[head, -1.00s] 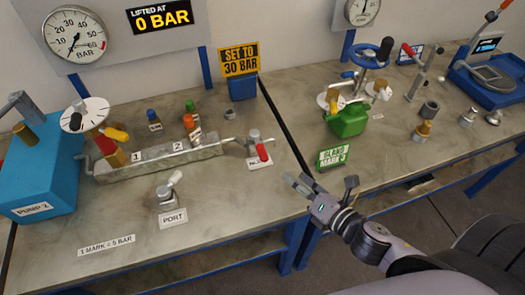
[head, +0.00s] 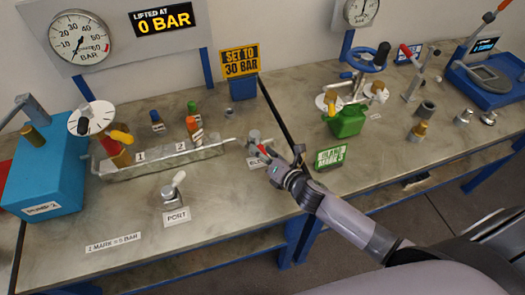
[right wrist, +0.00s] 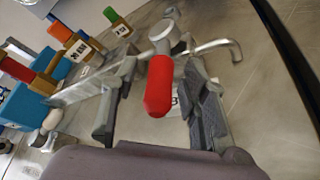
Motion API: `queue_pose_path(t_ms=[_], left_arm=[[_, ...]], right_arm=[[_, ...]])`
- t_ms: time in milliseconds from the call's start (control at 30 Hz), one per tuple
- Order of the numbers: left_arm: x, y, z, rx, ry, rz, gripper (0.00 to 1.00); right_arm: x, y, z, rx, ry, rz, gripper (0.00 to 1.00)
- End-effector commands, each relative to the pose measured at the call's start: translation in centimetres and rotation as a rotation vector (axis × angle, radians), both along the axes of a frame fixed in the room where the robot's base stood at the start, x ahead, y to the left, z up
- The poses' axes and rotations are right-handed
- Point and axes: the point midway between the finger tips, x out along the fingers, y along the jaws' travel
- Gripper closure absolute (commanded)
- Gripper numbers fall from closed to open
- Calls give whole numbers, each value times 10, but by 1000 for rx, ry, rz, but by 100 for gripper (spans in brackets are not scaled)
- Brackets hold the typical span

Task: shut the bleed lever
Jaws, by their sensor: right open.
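The bleed lever has a red grip (right wrist: 159,86) on a grey metal valve (right wrist: 166,36). It stands at the right end of the metal manifold tray (head: 165,163), by a label that is mostly hidden in the head view. My right gripper (head: 268,158) is at the lever. In the right wrist view its two fingers (right wrist: 158,105) are apart, one on each side of the red grip, with gaps visible. The gripper partly hides the red grip (head: 263,150) in the head view. My left gripper is not in view.
A port valve (head: 170,193) stands in front of the tray. The blue pump (head: 45,165) is at the left. A green can (head: 348,121) and a green sign (head: 330,157) stand to the right.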

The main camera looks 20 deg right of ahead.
Motion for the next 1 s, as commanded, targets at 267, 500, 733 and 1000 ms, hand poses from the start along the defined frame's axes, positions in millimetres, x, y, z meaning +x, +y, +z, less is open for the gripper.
queue_pose_path(t_ms=[267,500,733,1000], left_arm=[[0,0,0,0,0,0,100],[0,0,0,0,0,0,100],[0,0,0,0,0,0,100],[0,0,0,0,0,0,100]], right_arm=[[1,0,-1,0,0,0,59],[1,0,0,0,0,0,75],[1,0,0,0,1,-1,90],[1,0,0,0,1,-1,100]])
